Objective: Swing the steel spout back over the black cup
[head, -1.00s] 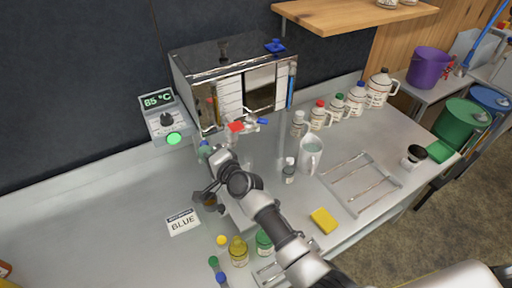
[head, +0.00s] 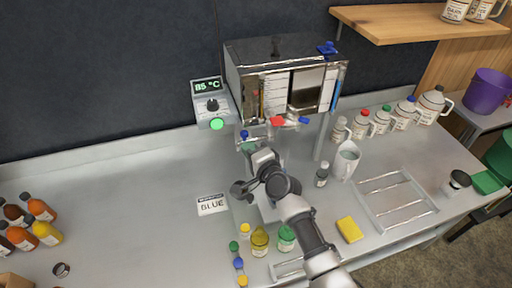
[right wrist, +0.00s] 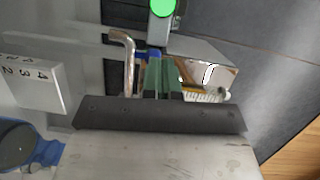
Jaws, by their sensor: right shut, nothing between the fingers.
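The steel evaporator box (head: 285,80) stands against the back wall, with a red valve handle (head: 278,121) and a blue one (head: 304,121) at its front. My right gripper (head: 249,147) is at its lower left front corner, pointing away from me; my own wrist hides much there. In the right wrist view its green fingers (right wrist: 162,78) are together with nothing between them. A bent steel tube (right wrist: 128,62), likely the spout, stands just left of the fingers; I cannot tell whether they touch. The black cup under it cannot be made out. My left gripper is out of view.
A temperature unit (head: 210,106) reads 85 °C left of the box. The left counter is mostly clear.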

